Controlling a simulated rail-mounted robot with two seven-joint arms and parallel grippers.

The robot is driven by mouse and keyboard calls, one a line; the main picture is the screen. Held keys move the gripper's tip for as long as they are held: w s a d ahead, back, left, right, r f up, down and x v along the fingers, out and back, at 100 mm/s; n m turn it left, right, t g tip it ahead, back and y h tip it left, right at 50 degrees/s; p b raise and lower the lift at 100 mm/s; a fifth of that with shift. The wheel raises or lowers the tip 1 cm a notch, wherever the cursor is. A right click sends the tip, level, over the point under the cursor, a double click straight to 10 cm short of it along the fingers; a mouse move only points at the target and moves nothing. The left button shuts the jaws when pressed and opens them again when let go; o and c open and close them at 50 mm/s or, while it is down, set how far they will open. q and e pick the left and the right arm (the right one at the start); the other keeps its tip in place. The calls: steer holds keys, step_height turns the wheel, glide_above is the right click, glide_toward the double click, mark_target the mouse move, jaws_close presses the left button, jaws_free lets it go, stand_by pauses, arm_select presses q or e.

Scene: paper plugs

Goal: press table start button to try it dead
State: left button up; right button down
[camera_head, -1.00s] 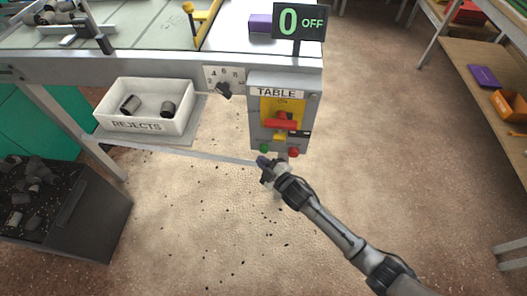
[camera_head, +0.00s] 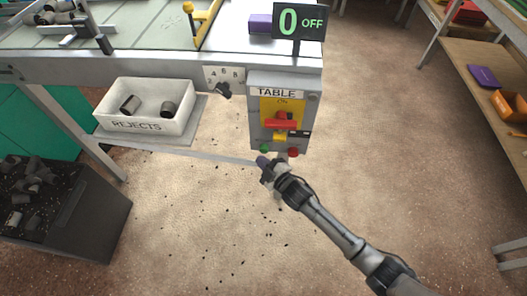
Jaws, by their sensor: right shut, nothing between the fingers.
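The grey control box labelled TABLE (camera_head: 277,93) hangs on the front of the machine table. It has a yellow panel with a red switch handle (camera_head: 281,123). Below the handle are a green button (camera_head: 264,149) at the left and a red button (camera_head: 293,153) at the right. My right gripper (camera_head: 263,161) is shut and empty, its tip just below the green button in the picture. I cannot tell whether it touches the button. A display (camera_head: 300,20) above the box reads 0 OFF. My left gripper is not in view.
A white REJECTS tray (camera_head: 138,124) with dark plugs stands on a low shelf left of the box. A dark bin (camera_head: 85,215) of plugs stands at lower left. A wooden shelf (camera_head: 480,60) stands at right. The floor between is open, with scattered dark bits.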

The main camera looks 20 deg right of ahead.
steer(key=shift+w+d, duration=0.2)
steer(key=shift+w, duration=0.15)
stand_by(0.4)
steer(key=shift+w+d, duration=0.15)
steer(key=shift+w, duration=0.1)
stand_by(0.4)
steer(key=shift+w+d, duration=0.1)
steer(key=shift+w, duration=0.1)
stand_by(0.4)
steer(key=shift+s+p, duration=0.15)
steer(key=shift+p, duration=0.15)
steer(key=shift+s+a+p, duration=0.4)
steer(key=shift+s+a, duration=0.05)
steer(key=shift+s, duration=0.2)
